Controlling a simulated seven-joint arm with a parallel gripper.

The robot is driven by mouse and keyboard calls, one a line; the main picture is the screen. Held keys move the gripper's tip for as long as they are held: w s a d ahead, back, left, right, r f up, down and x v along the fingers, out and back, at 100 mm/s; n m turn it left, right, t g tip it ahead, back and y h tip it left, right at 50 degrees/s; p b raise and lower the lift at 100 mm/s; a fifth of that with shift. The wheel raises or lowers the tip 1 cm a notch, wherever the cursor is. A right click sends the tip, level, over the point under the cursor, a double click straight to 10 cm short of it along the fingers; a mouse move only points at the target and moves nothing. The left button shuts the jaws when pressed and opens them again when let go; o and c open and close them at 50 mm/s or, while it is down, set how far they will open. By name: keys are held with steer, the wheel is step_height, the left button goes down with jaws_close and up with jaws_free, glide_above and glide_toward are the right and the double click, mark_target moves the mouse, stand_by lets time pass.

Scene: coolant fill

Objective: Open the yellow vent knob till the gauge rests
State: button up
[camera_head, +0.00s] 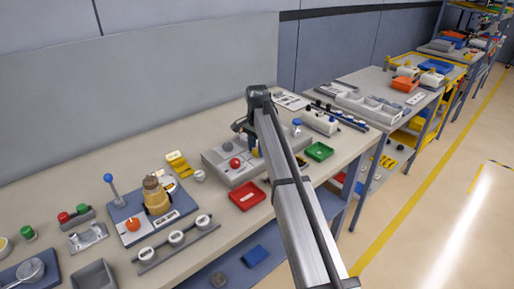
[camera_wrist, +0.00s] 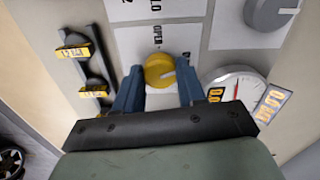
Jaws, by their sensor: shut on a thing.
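The yellow vent knob (camera_wrist: 158,66) shows in the middle of the wrist view, on a white label plate (camera_wrist: 170,36) with the printed word OPEN. My gripper (camera_wrist: 160,76) is shut on the knob, with one blue finger at each side. The round gauge (camera_wrist: 219,82) is right of the knob. It has a white face and a thin reddish needle; its lower part is hidden by my gripper. In the head view my gripper (camera_head: 243,127) is over the back of a grey unit (camera_head: 216,157), and the arm hides part of this unit.
Two black knobs with yellow tags (camera_wrist: 74,52) stand left of the yellow knob. A grey knob (camera_wrist: 268,12) is at upper right. In the head view a red tray (camera_head: 247,196) and a green tray (camera_head: 319,151) lie near the bench's front edge.

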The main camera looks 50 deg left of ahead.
mark_target(257, 150)
steer(key=n, duration=0.6)
steer(key=shift+n, duration=0.3)
steer(key=n, duration=0.5)
steer(key=shift+n, duration=0.4)
steer(key=o, duration=1.1)
steer(key=shift+c, duration=0.2)
step_height(257, 150, up, 14)
steer(key=shift+f, duration=0.1)
